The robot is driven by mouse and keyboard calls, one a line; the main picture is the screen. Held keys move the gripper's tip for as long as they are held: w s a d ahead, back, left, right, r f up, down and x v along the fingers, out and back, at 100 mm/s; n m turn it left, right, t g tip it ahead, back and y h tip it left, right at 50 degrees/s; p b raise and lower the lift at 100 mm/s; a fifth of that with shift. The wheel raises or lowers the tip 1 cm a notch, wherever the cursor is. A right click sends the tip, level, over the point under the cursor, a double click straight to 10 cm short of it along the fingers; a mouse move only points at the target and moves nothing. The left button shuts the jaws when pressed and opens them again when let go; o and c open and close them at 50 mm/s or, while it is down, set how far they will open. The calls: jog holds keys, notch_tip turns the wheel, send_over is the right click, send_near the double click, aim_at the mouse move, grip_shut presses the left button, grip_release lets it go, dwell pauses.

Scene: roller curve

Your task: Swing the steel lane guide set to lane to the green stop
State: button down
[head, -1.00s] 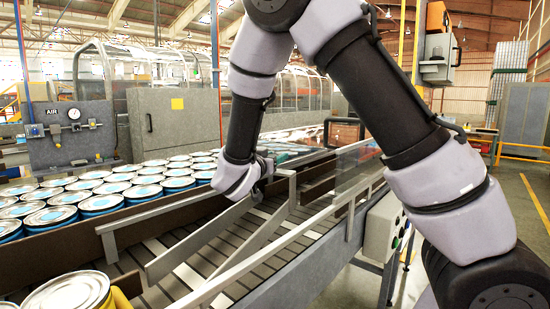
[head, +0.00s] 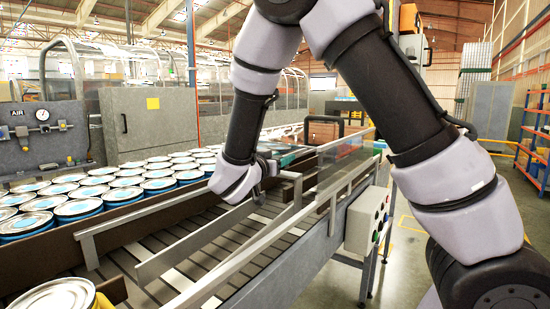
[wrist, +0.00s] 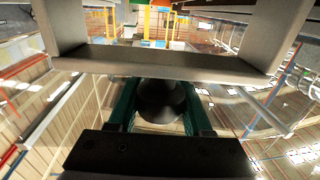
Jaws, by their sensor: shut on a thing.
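The steel lane guide (head: 190,243) is a flat grey bar standing on edge, slanting across the slatted conveyor in the head view. Its far end runs up to my gripper (head: 262,187), which is low over the lane; my wrist partly hides the contact. In the wrist view my gripper (wrist: 161,88) has its teal fingers around a dark rounded knob-like thing, shut on it. A grey steel bar (wrist: 160,62) crosses just beyond the fingers there. I cannot make out the green stop or any lane markings on it.
Brown and grey rails (head: 130,215) flank the conveyor (head: 215,240). Many blue cans (head: 80,209) crowd the left side, and one can on a yellow support (head: 60,297) stands in front. A control box (head: 367,220) hangs on the right side.

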jog(key=shift+m+g+h, duration=0.6)
jog(key=shift+m+h, duration=0.1)
jog(key=shift+h, duration=0.2)
jog(key=s+d, duration=0.1)
jog(key=d, duration=0.1)
jog(key=s+d, duration=0.2)
jog(key=shift+s+d+f, duration=0.1)
jog(key=shift+d, duration=0.05)
jog(key=shift+c, duration=1.6)
grip_release()
jog(key=shift+s+d, duration=0.1)
jog(key=shift+d, duration=0.05)
jog(key=shift+s+a, duration=0.2)
jog(key=shift+a, duration=0.15)
jog(key=v, duration=1)
jog(key=shift+s+a, duration=0.1)
jog(key=shift+s, duration=0.05)
